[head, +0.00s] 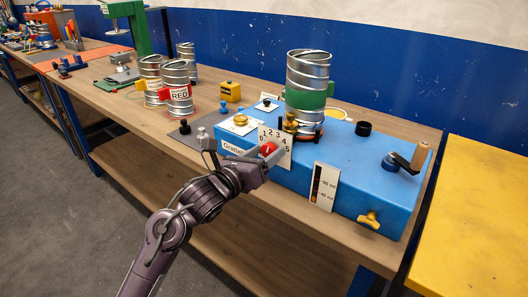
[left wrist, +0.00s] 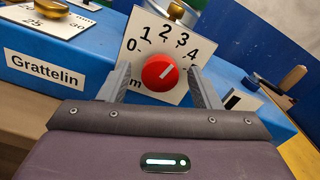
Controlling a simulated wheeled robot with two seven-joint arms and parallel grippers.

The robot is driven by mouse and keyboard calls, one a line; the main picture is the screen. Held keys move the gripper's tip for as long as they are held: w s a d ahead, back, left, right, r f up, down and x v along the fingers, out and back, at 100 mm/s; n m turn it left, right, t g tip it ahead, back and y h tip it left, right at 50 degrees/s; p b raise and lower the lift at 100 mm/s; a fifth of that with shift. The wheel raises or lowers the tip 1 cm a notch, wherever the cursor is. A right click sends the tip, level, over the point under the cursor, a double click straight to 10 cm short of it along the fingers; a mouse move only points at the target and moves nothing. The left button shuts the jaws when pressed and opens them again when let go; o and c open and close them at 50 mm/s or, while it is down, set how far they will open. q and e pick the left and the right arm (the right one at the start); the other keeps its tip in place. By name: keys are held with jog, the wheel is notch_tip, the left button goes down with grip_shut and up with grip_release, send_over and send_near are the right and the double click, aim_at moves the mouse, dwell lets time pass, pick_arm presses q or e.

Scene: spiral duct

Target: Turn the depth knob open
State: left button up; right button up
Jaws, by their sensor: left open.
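The red depth knob (left wrist: 160,72) sits on a white numbered dial plate (left wrist: 188,28) on the front of the blue machine (head: 347,172). A white line on the knob slants up and right, roughly between 3 and 4. The knob also shows in the head view (head: 268,149), partly covered by my gripper. My left gripper (left wrist: 160,88) is open, with one finger on each side of the knob. I cannot tell whether the fingers touch it. My right gripper is not in view.
A yellow wing knob (head: 369,219) and a crank with a wooden handle (head: 412,158) are on the machine's right. A spiral duct (head: 307,72) stands on top. Metal cans (head: 178,88) stand on the wooden bench behind left. A yellow table (head: 475,230) is at right.

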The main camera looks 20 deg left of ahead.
pick_arm(q)
jog(key=c, duration=1)
